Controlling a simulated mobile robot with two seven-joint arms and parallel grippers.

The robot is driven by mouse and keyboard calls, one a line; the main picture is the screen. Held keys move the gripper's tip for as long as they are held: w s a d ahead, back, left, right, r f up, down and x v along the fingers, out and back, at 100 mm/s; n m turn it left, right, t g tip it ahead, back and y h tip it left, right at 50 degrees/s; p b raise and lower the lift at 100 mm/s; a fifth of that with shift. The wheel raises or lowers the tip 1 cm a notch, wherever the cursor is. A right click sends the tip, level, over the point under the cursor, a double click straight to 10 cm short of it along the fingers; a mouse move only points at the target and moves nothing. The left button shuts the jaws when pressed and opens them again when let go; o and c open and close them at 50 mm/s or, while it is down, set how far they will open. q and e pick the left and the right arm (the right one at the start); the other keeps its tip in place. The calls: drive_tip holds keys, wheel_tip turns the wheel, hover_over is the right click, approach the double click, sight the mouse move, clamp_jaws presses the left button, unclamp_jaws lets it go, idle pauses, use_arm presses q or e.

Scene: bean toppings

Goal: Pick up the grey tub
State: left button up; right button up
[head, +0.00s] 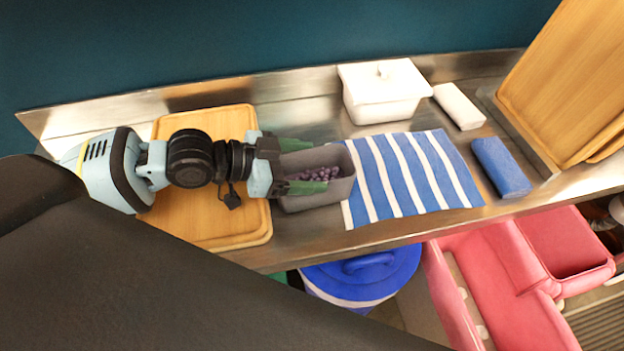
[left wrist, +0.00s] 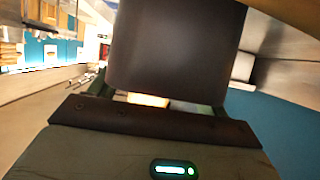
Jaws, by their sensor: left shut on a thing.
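The grey tub (head: 345,186) is on the metal counter in the head view, between the wooden board and the striped cloth. Small purple beans show inside it. My left gripper (head: 312,180) reaches in from the left and is shut on the tub, with its green fingers at the tub's walls. In the left wrist view the tub (left wrist: 175,50) fills the upper middle, right in front of the gripper. I cannot tell whether the tub's base touches the counter. My right gripper is not in view.
A wooden board (head: 240,225) lies under my left arm. A blue-and-white striped cloth (head: 412,175) lies right of the tub. A white lidded container (head: 384,95), a white block (head: 459,106) and a blue block (head: 500,167) stand farther right. A blue-lidded bin (head: 365,270) is below the counter edge.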

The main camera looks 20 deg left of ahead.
use_arm(q)
wheel_tip(320, 180, up, 10)
drive_tip(key=shift+r+p, duration=0.1)
drive_tip(key=shift+p, duration=0.2)
idle(0.3)
